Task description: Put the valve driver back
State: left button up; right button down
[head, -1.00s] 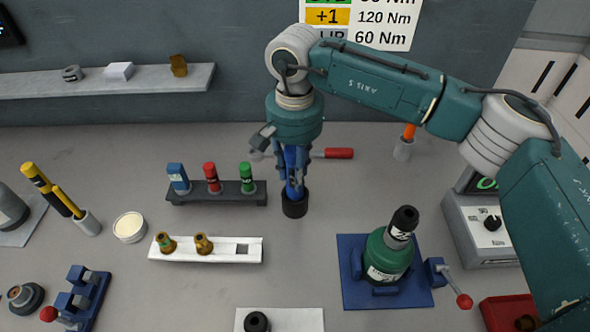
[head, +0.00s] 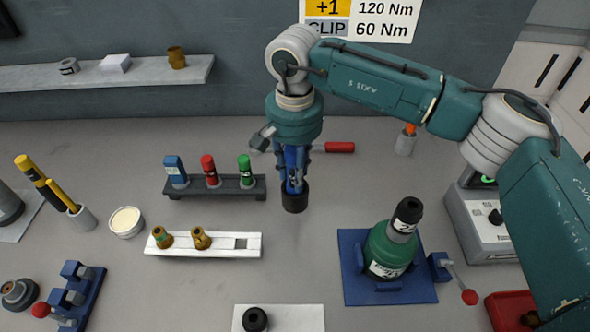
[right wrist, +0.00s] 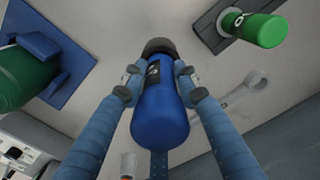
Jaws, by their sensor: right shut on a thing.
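A blue driver (right wrist: 160,115) with a black end is held between the fingers of my right gripper (right wrist: 155,85) in the right wrist view. In the head view my right gripper (head: 294,172) points down, and the driver's black end (head: 294,201) shows below it, close to the bench; I cannot tell whether it touches. A dark rack (head: 240,193) to its left holds a blue tool (head: 175,170), a red one (head: 209,169) and a green one (head: 244,167), all upright. My left gripper is out of view.
A white holder (head: 215,251) has two brass fittings and an empty square slot. A green bottle (head: 388,250) with a black top stands in a blue fixture (head: 352,290). A red-handled tool (head: 339,147) lies behind my gripper.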

aim_at(295, 148)
jog(key=shift+f+b, duration=0.35)
jog(key=c, duration=1.4)
grip_release()
jog(key=shift+o, duration=0.9)
jog(key=shift+r, duration=0.1)
jog(key=shift+r+p, duration=1.2)
jog(key=shift+r, duration=1.7)
